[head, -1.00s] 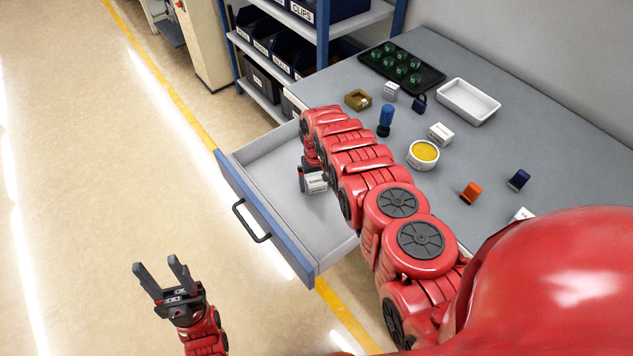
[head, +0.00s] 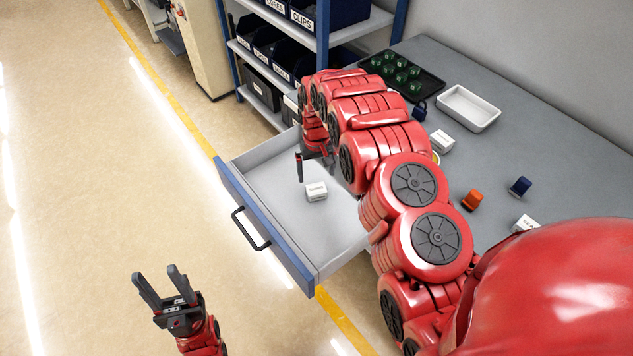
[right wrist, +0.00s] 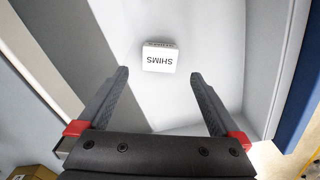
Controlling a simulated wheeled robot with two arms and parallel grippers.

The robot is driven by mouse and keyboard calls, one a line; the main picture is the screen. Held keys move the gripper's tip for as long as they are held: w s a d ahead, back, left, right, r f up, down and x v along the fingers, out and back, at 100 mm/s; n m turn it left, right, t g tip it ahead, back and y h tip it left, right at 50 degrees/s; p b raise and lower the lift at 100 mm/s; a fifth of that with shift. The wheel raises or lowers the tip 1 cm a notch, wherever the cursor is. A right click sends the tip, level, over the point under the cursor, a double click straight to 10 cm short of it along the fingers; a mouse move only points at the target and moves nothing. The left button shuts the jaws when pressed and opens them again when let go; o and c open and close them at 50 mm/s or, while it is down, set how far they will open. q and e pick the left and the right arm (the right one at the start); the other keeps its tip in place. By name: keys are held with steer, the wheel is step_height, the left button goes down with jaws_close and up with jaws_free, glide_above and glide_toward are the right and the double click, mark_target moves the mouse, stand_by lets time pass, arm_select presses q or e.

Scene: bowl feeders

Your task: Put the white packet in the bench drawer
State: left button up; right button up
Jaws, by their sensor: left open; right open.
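The white packet (head: 316,191) lies on the floor of the open bench drawer (head: 277,200). In the right wrist view the packet (right wrist: 160,57) reads "SHIMS" and lies beyond the fingertips, apart from them. My right gripper (head: 315,172) is open and empty above the drawer, just behind the packet in the head view. It also shows in the right wrist view (right wrist: 163,78) with its fingers spread. My left gripper (head: 160,281) is open and empty over the floor at the lower left, away from the drawer.
The grey bench top holds a white tray (head: 468,108), a dark tray of green pieces (head: 402,74), an orange item (head: 471,200), a blue item (head: 520,186) and white boxes (head: 441,141). A shelf with labelled bins (head: 270,40) stands behind the drawer. My right arm hides part of the bench.

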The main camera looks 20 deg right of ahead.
step_height(320, 180, up, 3)
steer(key=shift+r, duration=0.1)
stand_by(0.6)
